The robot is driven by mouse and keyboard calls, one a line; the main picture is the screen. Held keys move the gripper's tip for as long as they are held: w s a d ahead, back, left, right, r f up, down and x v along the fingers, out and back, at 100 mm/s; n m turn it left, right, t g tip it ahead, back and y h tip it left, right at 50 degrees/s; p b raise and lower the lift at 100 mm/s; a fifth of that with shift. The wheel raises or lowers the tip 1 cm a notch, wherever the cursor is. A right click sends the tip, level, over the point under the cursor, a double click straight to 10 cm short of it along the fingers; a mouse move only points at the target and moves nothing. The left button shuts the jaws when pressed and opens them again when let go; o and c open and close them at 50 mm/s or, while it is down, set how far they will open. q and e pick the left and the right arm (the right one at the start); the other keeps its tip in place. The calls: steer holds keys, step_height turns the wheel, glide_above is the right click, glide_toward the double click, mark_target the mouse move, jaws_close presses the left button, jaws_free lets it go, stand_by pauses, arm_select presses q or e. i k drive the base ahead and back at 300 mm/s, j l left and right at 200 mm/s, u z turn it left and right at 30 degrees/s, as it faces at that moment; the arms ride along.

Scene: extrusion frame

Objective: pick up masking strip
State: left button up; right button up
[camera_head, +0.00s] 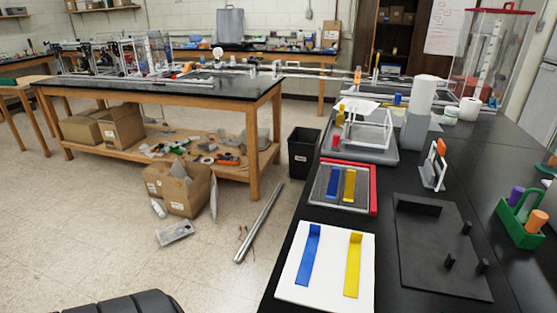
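A blue strip (309,258) and a yellow strip (353,268) lie side by side, apart, on a white board (331,285) near the front-left edge of the black table. Each has a short bent tab at its far end. Behind them, another blue strip (333,183) and yellow strip (350,185) lie on a grey plate in a red-edged tray (374,188). I cannot tell which of these is the masking strip. Neither of my grippers is in view.
A dark plate (428,250) with upright pegs lies right of the white board. A green caddy (519,232) with coloured cylinders stands at the far right. A small upright stand (433,168) and a grey tray (345,150) are further back. Boxes (183,190) stand on the floor at left.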

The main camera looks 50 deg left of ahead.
mark_target(303, 277)
steer(key=u, duration=0.4)
steer(key=i+l+u, duration=0.1)
steer(key=u, duration=0.35)
steer(key=i+u, duration=0.1)
steer(key=u, duration=0.3)
steer(key=l+u, duration=0.15)
steer(key=u, duration=0.25)
